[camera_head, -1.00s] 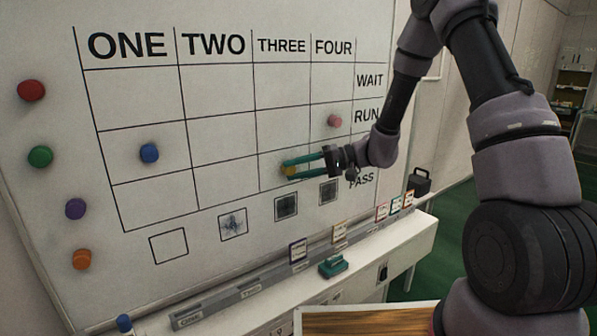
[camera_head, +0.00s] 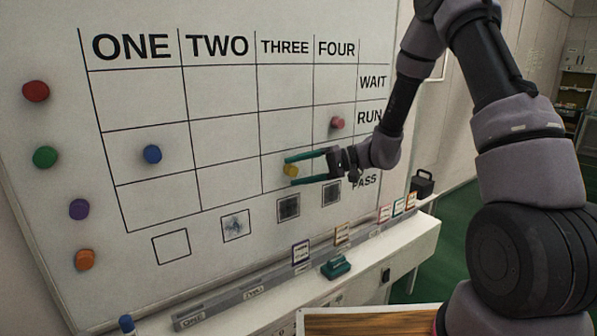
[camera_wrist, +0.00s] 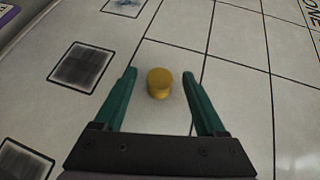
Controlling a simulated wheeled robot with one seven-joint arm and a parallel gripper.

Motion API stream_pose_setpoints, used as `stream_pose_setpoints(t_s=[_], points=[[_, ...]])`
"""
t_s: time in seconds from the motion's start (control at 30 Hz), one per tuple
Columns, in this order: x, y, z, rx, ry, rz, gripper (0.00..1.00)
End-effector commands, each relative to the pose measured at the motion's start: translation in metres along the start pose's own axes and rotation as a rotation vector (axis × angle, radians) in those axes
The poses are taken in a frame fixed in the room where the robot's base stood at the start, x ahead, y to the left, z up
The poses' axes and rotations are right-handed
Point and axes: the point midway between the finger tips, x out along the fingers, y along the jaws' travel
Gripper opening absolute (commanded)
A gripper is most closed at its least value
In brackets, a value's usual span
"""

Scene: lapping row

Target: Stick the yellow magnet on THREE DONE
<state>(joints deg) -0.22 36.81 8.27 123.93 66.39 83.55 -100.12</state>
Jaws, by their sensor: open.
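The yellow magnet (camera_head: 291,170) sits against the whiteboard (camera_head: 60,90) in the bottom row of the THREE column. My gripper (camera_head: 290,169) is open, with one teal finger above the magnet and one below. In the wrist view, the magnet (camera_wrist: 160,84) stands between the spread fingers of my gripper (camera_wrist: 160,75), with a clear gap on both sides.
A pink magnet (camera_head: 337,123) is in the FOUR column, RUN row. A blue magnet (camera_head: 152,154) is in column ONE. Red (camera_head: 36,92), green (camera_head: 45,157), purple (camera_head: 79,209) and orange (camera_head: 84,260) magnets line the left. A ledge (camera_head: 250,292) with cards runs below.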

Motion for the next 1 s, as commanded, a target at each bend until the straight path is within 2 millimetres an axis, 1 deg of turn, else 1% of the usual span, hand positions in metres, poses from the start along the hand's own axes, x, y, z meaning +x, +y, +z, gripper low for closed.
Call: stream_pose_setpoints(t_s=[0.07, 0.17, 0.5, 0.6, 0.73, 0.83, 0.93, 1.0], points=[[-0.003, 0.0, -0.001, 0.0, 0.002, 0.0, 0.73], [-0.014, 0.0, -0.001, 0.0, 0.003, 0.001, 0.73], [-0.081, 0.001, -0.001, 0.0, 0.005, 0.001, 0.73], [-0.095, 0.0, -0.001, 0.0, 0.004, 0.0, 0.73], [-0.105, -0.001, 0.0, 0.0, 0.001, 0.002, 0.73], [-0.11, -0.006, 0.004, 0.0, -0.014, 0.022, 0.73], [-0.113, -0.019, 0.015, 0.004, -0.046, 0.075, 0.73], [-0.116, -0.031, 0.025, 0.011, -0.072, 0.132, 0.73]])
